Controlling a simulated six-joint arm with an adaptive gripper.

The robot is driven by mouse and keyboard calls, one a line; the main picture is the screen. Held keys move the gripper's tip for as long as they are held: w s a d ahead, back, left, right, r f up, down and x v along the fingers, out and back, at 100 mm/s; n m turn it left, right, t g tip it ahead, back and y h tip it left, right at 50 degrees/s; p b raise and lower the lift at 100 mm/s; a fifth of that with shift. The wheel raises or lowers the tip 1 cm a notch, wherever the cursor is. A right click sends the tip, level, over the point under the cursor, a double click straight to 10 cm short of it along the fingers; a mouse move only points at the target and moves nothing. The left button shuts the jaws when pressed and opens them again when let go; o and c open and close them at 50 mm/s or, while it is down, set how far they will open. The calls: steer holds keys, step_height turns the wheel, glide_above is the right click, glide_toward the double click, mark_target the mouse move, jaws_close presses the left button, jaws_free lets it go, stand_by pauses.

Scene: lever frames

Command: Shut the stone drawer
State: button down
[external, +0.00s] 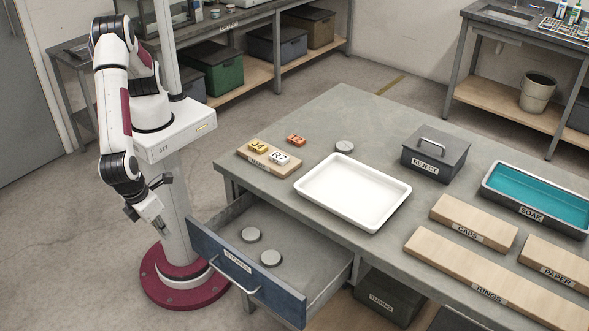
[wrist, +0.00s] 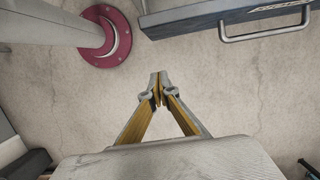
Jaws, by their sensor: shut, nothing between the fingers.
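The stone drawer (external: 243,279) has a blue front labelled STONES and a metal bar handle (external: 236,276). It stands pulled out from the grey table, with two round grey stones (external: 251,234) inside. My gripper (external: 160,228) is shut and empty, pointing down to the left of the drawer front, apart from it. In the wrist view my gripper (wrist: 157,84) has its fingertips together over bare floor. The drawer front (wrist: 225,14) and its handle (wrist: 267,37) show at the top right there, away from the fingertips.
My red round base stands left of the drawer. Floor before the drawer is clear.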

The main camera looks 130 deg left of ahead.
steer(key=a+f, duration=0.6)
steer(key=f, duration=0.1)
stand_by(0.5)
steer(key=shift+f, duration=0.1)
glide_above(221, 230)
steer(key=a, duration=0.4)
steer(key=shift+a, duration=0.2)
stand_by(0.4)
steer(key=shift+d, duration=0.15)
stand_by(0.4)
steer(key=shift+d, duration=1.95)
steer(key=v, duration=1)
